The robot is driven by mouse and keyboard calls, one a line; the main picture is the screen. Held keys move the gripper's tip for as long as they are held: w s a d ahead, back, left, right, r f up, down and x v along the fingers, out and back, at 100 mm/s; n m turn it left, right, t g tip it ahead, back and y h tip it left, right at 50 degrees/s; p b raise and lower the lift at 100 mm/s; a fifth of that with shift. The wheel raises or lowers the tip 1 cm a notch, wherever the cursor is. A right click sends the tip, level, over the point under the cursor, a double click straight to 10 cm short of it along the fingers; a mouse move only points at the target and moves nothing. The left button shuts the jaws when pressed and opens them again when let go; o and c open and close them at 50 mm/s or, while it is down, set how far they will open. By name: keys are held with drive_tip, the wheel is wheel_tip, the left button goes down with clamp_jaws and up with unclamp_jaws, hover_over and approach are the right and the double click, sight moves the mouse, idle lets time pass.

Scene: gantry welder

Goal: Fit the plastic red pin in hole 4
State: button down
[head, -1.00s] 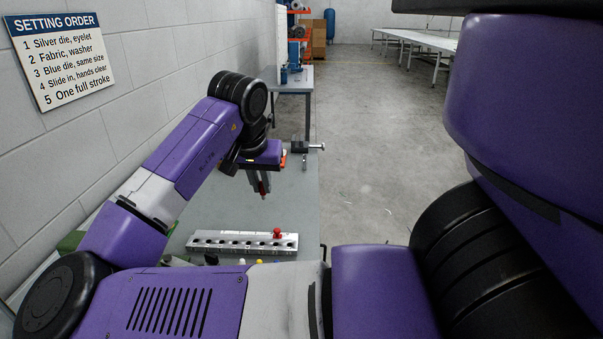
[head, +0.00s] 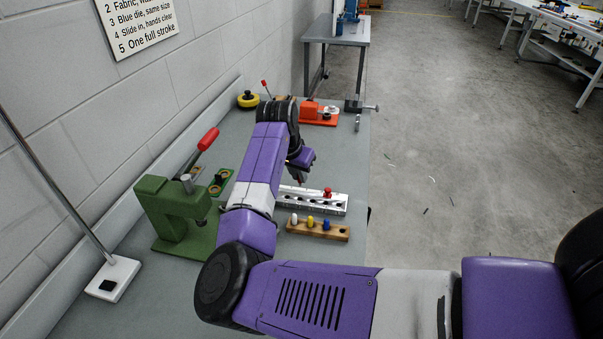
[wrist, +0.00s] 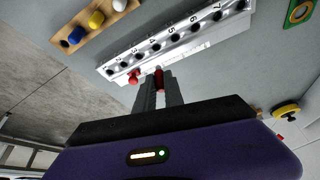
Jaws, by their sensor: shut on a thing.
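The silver block (head: 335,207) with a row of numbered holes lies on the bench; it also shows in the wrist view (wrist: 200,40). My gripper (wrist: 158,84) is shut on a red pin (wrist: 159,76), close to the block's edge in that picture. In the head view my gripper (head: 300,177) is small, behind the block's left part. A second red piece (head: 327,192) stands at the right part of the block, and beside my fingers in the wrist view (wrist: 134,76). I cannot tell which hole it is in. The held pin's lower end is not clear.
A wooden rack (head: 318,229) with white, yellow and blue pins stands in front of the block. A green press (head: 172,212) with a red-tipped lever is at the left. A red-orange tool (head: 318,114) and a yellow-black knob (head: 248,99) lie farther back.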

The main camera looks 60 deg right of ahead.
drive_tip(key=b, duration=0.4)
hover_over(301, 197)
drive_tip(key=a, duration=0.2)
drive_tip(key=shift+s+d+f, duration=0.1)
drive_tip(key=shift+d+f, duration=0.05)
drive_tip(key=shift+f, duration=1.05)
drive_tip(key=shift+d+f, duration=0.1)
drive_tip(key=shift+f, duration=1.05)
drive_tip(key=shift+p, duration=0.4)
drive_tip(key=shift+f+b, duration=0.6)
drive_tip(key=shift+f, duration=0.6)
drive_tip(key=c, duration=1.4)
unclamp_jaws()
drive_tip(key=shift+o, duration=0.2)
drive_tip(key=shift+a+r, duration=0.1)
drive_tip(key=shift+r, duration=0.05)
drive_tip(key=v, duration=0.7)
drive_tip(key=shift+r+b, duration=0.3)
drive_tip(key=shift+a, duration=0.1)
